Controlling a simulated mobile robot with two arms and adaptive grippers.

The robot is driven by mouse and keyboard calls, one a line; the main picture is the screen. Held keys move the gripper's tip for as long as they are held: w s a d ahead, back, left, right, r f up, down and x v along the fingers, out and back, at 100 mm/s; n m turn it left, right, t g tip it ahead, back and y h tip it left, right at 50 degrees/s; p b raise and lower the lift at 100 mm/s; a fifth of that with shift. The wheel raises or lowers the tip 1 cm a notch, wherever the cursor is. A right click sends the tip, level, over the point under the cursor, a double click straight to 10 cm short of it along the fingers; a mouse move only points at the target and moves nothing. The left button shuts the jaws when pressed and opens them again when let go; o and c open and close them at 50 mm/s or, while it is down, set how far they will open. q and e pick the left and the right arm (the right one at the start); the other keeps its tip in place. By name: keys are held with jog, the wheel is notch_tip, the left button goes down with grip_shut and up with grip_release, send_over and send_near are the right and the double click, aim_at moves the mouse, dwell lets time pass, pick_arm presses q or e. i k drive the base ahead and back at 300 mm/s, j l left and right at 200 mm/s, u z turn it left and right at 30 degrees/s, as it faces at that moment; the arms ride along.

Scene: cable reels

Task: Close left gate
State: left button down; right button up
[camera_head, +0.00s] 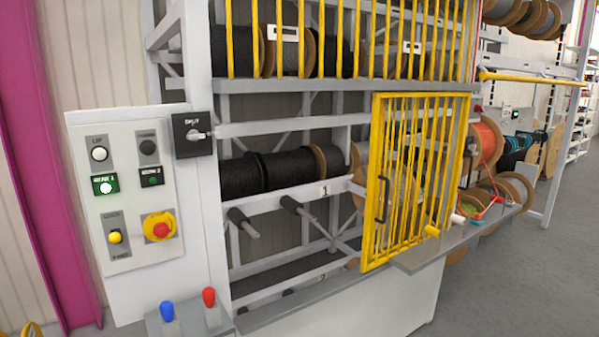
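A yellow barred gate (417,97) with a dark handle (383,200) stands at the middle right of the cable reel rack. The rack's lower left opening (290,215) beside it is uncovered, with dark cable reels (290,168) and bare bars showing inside. Whether the gate is swung out or slid aside is hard to tell. More yellow bars (345,40) cover the upper level. Neither of my grippers is in view.
A white control panel (128,230) with buttons and a red emergency stop (158,227) stands at the left. Blue (167,310) and red (208,297) knobs stand below it. A grey ledge (440,248) juts out under the gate. Open floor (540,270) lies at the right.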

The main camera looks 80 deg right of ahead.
aim_at(365, 267)
jog(key=z, duration=3.55)
jog(key=i+l+u, duration=0.1)
jog(key=u, duration=0.2)
jog(key=i+l+u, duration=0.1)
jog(key=u, duration=0.2)
jog(key=i+l+u, duration=0.1)
jog(key=l, duration=0.3)
jog(key=i+l+u, duration=0.25)
jog(key=l, duration=0.55)
jog(key=i+l+u, duration=0.1)
jog(key=i+l, duration=0.15)
jog(key=l, duration=0.15)
jog(key=i+l+u, duration=0.1)
jog(key=l, duration=0.35)
